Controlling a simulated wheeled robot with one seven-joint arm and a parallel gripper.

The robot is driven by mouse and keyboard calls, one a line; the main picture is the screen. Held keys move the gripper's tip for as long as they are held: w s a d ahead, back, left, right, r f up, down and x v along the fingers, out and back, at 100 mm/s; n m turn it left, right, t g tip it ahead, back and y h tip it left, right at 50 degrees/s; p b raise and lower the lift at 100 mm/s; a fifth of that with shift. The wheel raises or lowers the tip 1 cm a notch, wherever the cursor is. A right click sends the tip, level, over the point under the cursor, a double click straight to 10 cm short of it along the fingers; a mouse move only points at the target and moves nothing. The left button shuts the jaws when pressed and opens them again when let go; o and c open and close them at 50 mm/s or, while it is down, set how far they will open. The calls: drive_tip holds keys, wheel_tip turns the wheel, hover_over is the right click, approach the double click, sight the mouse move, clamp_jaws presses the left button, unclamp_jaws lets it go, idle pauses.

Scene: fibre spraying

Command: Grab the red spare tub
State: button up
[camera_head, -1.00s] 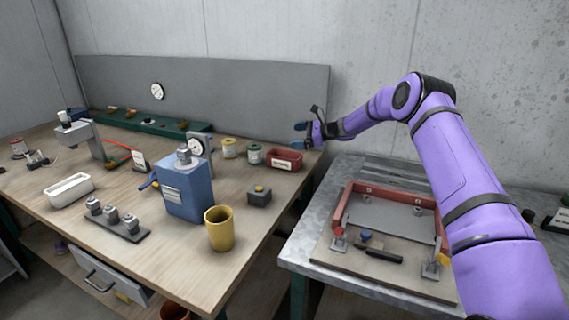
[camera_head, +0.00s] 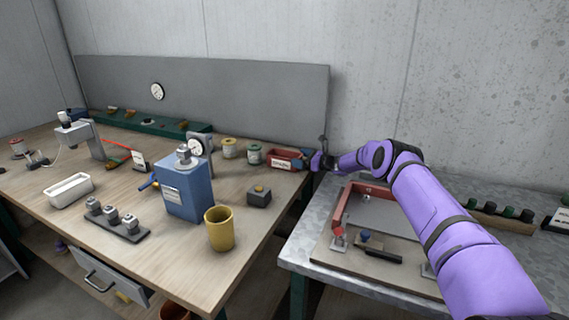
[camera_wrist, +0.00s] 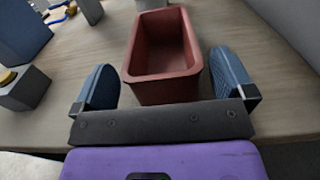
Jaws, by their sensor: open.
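The red spare tub (camera_head: 279,160) is an open rectangular tub with a white label. It stands upright at the back right corner of the wooden bench, near the grey back panel. My gripper (camera_head: 304,161) is at the right end of the tub in the head view. In the wrist view the tub (camera_wrist: 164,87) is empty, and its near end lies between the two blue fingers of my gripper (camera_wrist: 167,85). The fingers are open, one on each side, with gaps to the tub walls. The tub's far end reaches beyond the fingertips.
A grey block (camera_head: 258,196) with a yellow knob, a yellow cup (camera_head: 219,229) and a blue box (camera_head: 182,190) stand nearer. A red frame (camera_head: 342,212) lies on the metal table at right.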

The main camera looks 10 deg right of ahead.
sight(293, 156)
drive_tip(key=shift+x, duration=1.95)
drive_tip(key=shift+f, duration=0.1)
drive_tip(key=shift+c, duration=0.5)
drive_tip(key=c, duration=0.8)
drive_tip(key=shift+o, duration=0.2)
